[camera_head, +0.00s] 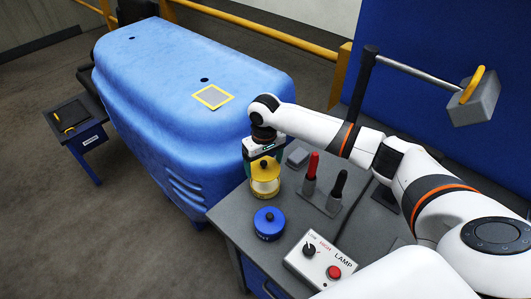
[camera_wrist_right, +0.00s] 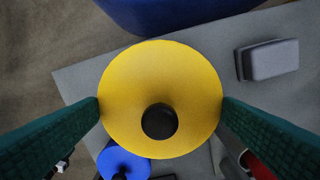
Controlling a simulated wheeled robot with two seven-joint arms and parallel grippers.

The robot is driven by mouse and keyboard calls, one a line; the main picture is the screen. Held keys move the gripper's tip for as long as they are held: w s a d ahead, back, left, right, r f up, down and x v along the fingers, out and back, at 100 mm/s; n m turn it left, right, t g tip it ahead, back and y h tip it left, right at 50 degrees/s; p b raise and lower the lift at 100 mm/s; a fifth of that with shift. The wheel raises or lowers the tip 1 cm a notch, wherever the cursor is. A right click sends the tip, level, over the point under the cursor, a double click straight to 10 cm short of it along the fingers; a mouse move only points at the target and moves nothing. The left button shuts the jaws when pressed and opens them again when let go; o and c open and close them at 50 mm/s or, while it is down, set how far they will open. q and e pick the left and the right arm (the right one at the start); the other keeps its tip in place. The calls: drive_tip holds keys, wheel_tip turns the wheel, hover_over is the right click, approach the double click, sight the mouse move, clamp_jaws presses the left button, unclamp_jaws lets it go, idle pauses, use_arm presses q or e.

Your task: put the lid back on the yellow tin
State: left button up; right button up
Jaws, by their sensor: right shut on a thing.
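The yellow lid (camera_wrist_right: 140,80), round with a black knob (camera_wrist_right: 159,121), sits between the green finger pads of my right gripper (camera_wrist_right: 161,106) in the right wrist view. My right gripper (camera_head: 263,158) also shows in the head view, pointing down and shut on the lid's rim. The yellow tin (camera_head: 265,187), with a pale band, stands upright on the grey bench directly under the lid. Lid and tin look lined up; I cannot tell whether the lid is fully seated. The lid hides the tin's opening. My left gripper is not in view.
A blue tin (camera_head: 268,226) with a black knob stands close in front. A red and a black marker (camera_head: 337,190) stand in a holder to the right. A lamp control box (camera_head: 320,262) is nearer. A grey block (camera_head: 298,157) lies behind. A blue machine cover (camera_head: 180,100) is left.

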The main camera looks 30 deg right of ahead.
sight(265, 171)
drive_tip(key=shift+w+d+f, duration=0.15)
drive_tip(key=shift+w+d, duration=0.1)
drive_tip(key=shift+d, duration=0.1)
drive_tip(key=shift+w+d+f, duration=0.1)
drive_tip(key=shift+w+f, duration=0.1)
drive_tip(key=shift+f, duration=0.15)
wheel_tip(265, 171, down, 4)
drive_tip(key=b, duration=0.5)
drive_tip(key=shift+f+b, duration=0.15)
drive_tip(key=shift+b, duration=0.15)
drive_tip(key=shift+f, duration=0.85)
drive_tip(key=shift+s+p, duration=0.1)
drive_tip(key=shift+p, duration=0.9)
drive_tip(key=shift+f+p, duration=0.15)
drive_tip(key=shift+p, duration=0.7)
idle(1.1)
idle(0.3)
